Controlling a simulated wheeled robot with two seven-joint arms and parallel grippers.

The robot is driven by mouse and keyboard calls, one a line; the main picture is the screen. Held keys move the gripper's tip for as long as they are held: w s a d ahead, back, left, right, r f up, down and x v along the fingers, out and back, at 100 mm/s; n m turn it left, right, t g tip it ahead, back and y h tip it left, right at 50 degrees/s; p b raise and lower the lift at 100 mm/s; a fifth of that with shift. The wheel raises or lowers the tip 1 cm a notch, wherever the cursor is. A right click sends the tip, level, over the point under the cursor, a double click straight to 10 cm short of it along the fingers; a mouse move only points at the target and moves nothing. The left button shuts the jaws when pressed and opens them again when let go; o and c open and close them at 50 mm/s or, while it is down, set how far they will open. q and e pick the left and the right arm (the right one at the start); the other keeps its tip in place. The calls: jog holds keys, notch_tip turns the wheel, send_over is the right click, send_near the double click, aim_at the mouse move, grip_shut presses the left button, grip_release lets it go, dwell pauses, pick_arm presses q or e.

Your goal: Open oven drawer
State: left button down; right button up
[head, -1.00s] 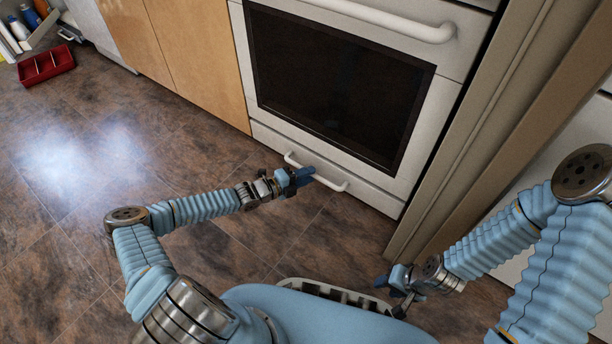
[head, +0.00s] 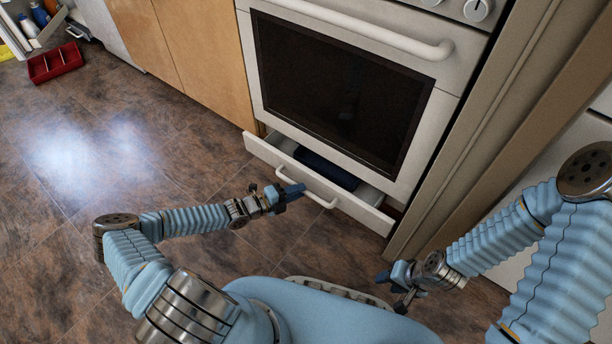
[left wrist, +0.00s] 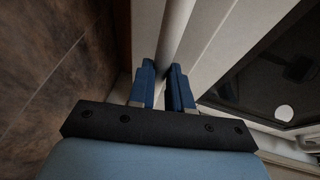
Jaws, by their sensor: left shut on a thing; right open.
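The oven drawer (head: 352,208) at the bottom of the white oven (head: 418,148) is partly pulled out, with its inside showing from above. Its white bar handle (head: 318,197) runs along the drawer front. My left gripper (head: 292,191) is shut on the handle near its left part. In the left wrist view the two blue fingers (left wrist: 163,88) stand on either side of the handle (left wrist: 176,38). My right gripper (head: 392,286) is open and empty, low in front of my base, apart from the drawer.
A dark blue object (head: 325,168) lies inside the drawer. The oven door handle (head: 365,30) is above. A wooden cabinet (head: 205,65) stands left of the oven and a tall panel (head: 480,130) right. A red tray (head: 56,63) lies far left.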

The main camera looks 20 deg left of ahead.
pick_arm(q)
jog(key=s+a+p, duration=0.2)
jog(key=s+a, duration=0.1)
jog(key=s, duration=0.7)
jog(key=s+a+p, duration=0.2)
jog(key=s+a, duration=0.2)
jog(key=s, duration=0.5)
jog(key=shift+s+a, duration=0.15)
jog(key=shift+s, duration=0.2)
jog(key=c, duration=1.1)
grip_release()
jog(key=shift+o, duration=0.2)
jog(key=v, duration=1.3)
jog(key=shift+s+a+r, duration=0.2)
jog(key=shift+s+a, duration=0.05)
jog(key=shift+s, duration=0.05)
